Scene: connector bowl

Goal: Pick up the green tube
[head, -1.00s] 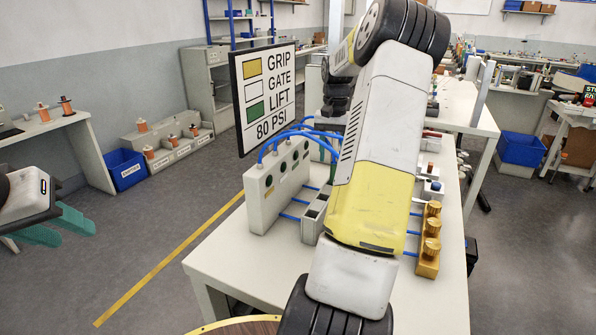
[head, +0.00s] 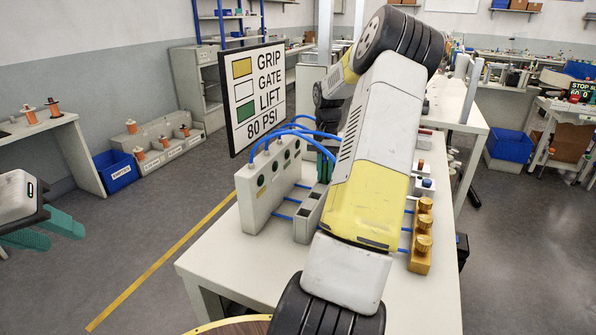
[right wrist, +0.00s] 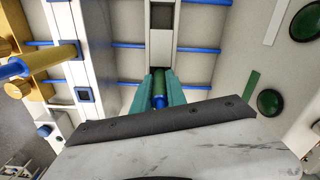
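The green tube (right wrist: 159,83), with a blue end, shows in the right wrist view between the teal fingers of my right gripper (right wrist: 158,92). The fingers lie close against both its sides. In the head view my right gripper (head: 325,165) is mostly hidden behind my right arm, beside the grey panel (head: 262,195) and above the small grey compartment block (head: 307,222). The tube cannot be made out there. My left gripper (head: 48,232) is open and empty at the far left, away from the table.
A sign (head: 256,97) marks GRIP yellow, GATE white and LIFT green. Blue hoses (head: 290,127) arch over the panel. A block with brass knobs (head: 421,235) stands on the white table (head: 235,270), right of my arm. The table's front left is clear.

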